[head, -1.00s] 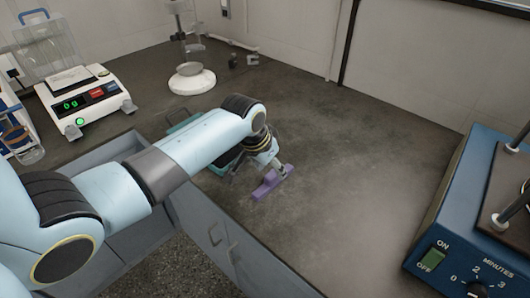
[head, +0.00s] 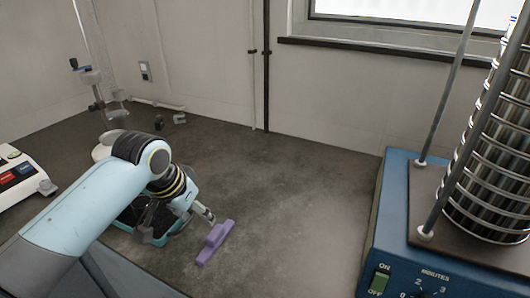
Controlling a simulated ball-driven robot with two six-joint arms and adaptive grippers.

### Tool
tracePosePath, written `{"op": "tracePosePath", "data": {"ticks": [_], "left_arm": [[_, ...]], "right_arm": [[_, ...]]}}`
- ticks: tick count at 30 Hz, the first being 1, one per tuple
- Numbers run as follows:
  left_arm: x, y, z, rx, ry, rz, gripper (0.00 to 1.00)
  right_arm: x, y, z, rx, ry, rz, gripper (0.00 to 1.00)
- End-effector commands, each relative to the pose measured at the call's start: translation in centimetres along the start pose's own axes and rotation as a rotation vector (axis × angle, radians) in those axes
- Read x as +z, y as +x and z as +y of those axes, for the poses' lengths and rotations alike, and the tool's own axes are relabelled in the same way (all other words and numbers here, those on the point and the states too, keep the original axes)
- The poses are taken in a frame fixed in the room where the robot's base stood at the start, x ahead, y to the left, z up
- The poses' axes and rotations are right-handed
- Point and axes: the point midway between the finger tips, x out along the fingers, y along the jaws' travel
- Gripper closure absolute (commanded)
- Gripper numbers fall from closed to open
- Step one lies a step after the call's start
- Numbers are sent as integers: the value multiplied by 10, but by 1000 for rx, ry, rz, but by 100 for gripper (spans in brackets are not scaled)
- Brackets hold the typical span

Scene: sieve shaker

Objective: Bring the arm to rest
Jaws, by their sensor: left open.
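My left arm comes in from the left, and its gripper (head: 207,214) points down at the counter. The gripper is open, with its fingertips just above or beside a purple block-like piece (head: 215,243). I cannot tell whether they touch it. The purple piece lies on the dark counter (head: 290,200). My left arm partly hides a teal tray (head: 162,241) behind the gripper. My right gripper is not in view.
A blue sieve shaker (head: 385,225) with a stack of metal sieves (head: 495,150) and upright rods stands at the right. A white balance (head: 22,178) is at the left edge. A glass column on a stand (head: 95,85) is at the back left. The middle counter is clear.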

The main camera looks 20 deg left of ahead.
Motion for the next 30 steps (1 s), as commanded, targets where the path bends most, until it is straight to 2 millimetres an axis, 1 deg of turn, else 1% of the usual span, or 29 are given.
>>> {"op": "tracePosePath", "data": {"ticks": [2, 4, 5, 8, 12, 15, 21, 27, 28, 30], "left_arm": [[0, 0, 0, 0, 0, 0, 52], [6, -2, 3, -1, 3, -4, 52], [11, -4, 5, -2, 6, -6, 52], [38, -18, 17, -11, 20, -20, 52], [81, -49, 33, -32, 35, -39, 52], [106, -71, 41, -47, 37, -50, 52], [142, -112, 50, -73, 33, -65, 52], [168, -148, 55, -98, 20, -79, 52], [171, -149, 55, -100, 18, -81, 52], [174, -125, 53, -100, 17, -88, 52]], "right_arm": [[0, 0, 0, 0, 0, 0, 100], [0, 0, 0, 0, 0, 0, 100], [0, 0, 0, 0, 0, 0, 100], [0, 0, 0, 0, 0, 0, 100], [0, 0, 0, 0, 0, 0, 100], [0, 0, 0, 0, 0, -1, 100], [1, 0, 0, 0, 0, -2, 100], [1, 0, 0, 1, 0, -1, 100], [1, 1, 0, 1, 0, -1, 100], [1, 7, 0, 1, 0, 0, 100]]}}
